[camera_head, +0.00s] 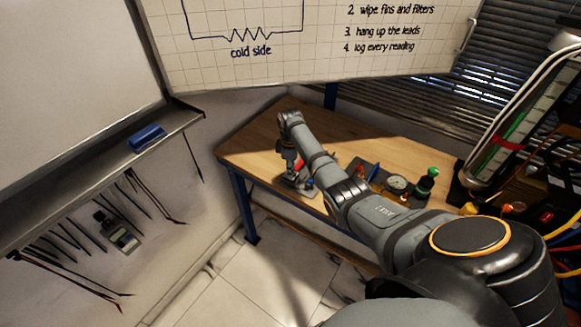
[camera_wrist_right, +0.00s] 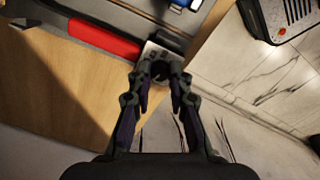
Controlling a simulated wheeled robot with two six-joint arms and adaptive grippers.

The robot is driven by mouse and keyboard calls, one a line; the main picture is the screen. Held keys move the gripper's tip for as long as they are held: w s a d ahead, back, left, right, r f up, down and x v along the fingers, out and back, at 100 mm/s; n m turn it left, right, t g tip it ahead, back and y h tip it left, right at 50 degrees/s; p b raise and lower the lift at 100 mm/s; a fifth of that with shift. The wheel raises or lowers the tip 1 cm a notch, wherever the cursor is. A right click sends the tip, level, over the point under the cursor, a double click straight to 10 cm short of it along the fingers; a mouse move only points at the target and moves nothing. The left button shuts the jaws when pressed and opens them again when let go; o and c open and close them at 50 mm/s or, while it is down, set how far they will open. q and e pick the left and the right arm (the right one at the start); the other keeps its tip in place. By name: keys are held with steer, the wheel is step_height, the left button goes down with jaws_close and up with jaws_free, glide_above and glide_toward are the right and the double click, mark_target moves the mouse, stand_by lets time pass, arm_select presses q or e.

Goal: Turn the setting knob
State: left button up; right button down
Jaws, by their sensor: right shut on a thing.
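My right gripper (camera_head: 291,170) reaches down over the left part of the wooden bench in the head view. In the right wrist view the right gripper (camera_wrist_right: 159,76) has its two fingertips closed in on a small dark round knob (camera_wrist_right: 159,70). The knob stands on a pale metal plate (camera_wrist_right: 150,50) with small dark markings. The fingers hide part of the knob. In the head view I cannot make out the knob behind the gripper. My left gripper is in neither view.
A red bar (camera_wrist_right: 104,36) lies close beside the plate. The bench (camera_head: 262,142) also bears a round gauge (camera_head: 397,184) and a green-topped item (camera_head: 429,178) to the right. The bench edge is close to the gripper. A tool rail hangs on the left wall.

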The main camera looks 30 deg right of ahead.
steer(key=m+p, duration=0.1)
steer(key=m, duration=0.1)
steer(key=shift+r+m+p, duration=0.15)
steer(key=shift+m+p, duration=0.15)
steer(key=shift+m, duration=0.1)
steer(key=m+p, duration=0.1)
steer(key=m, duration=0.2)
steer(key=shift+m, duration=0.3)
steer(key=m+p, duration=0.1)
steer(key=m, duration=0.2)
steer(key=shift+w+m+p, duration=0.1)
steer(key=shift+m+p, duration=0.2)
steer(key=shift+m, duration=1.6)
steer(key=c, duration=1.2)
jaws_free()
